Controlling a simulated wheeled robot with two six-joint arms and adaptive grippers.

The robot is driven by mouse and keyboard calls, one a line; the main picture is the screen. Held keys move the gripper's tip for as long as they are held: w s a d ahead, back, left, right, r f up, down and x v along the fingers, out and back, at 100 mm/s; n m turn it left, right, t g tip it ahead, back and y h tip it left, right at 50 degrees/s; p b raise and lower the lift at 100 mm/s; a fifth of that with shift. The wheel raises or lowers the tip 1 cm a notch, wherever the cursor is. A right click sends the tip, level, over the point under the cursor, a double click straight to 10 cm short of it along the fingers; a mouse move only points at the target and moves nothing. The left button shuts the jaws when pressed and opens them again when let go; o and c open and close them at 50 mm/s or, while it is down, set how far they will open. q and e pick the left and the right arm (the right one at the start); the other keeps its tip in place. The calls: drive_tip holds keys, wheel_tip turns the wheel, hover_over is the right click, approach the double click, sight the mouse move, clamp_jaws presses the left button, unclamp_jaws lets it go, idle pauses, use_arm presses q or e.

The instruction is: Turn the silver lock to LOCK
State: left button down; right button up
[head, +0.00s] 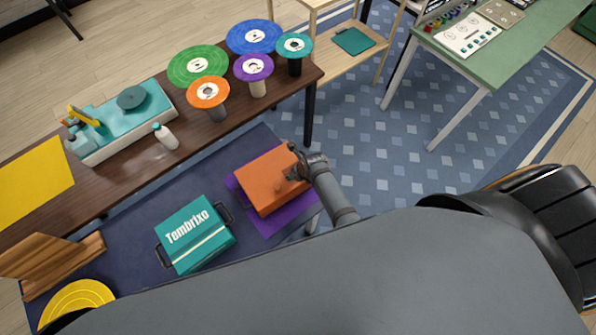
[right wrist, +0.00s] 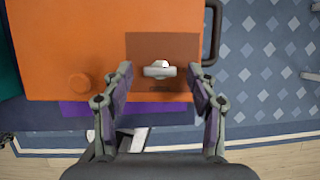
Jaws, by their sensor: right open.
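The silver lock (right wrist: 160,70) is a small knob with a crosswise bar on a darker brown panel of an orange box (right wrist: 60,40). In the right wrist view the bar lies roughly left to right. My right gripper (right wrist: 160,82) is open, with one finger on each side of the lock and a gap to it on both sides. In the head view my right gripper (head: 297,172) is over the right part of the orange box (head: 265,190) and hides the lock. Lettering on the panel is too small to read.
The orange box lies on a purple mat (head: 244,208). A teal Tombrixo case (head: 197,240) stands left of it. A dark wooden bench (head: 220,122) behind holds colored discs, a white bottle (head: 165,137) and a teal-topped unit.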

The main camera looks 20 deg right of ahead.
drive_tip(key=v, duration=0.7)
drive_tip(key=shift+r, duration=0.25)
drive_tip(key=shift+s, duration=0.1)
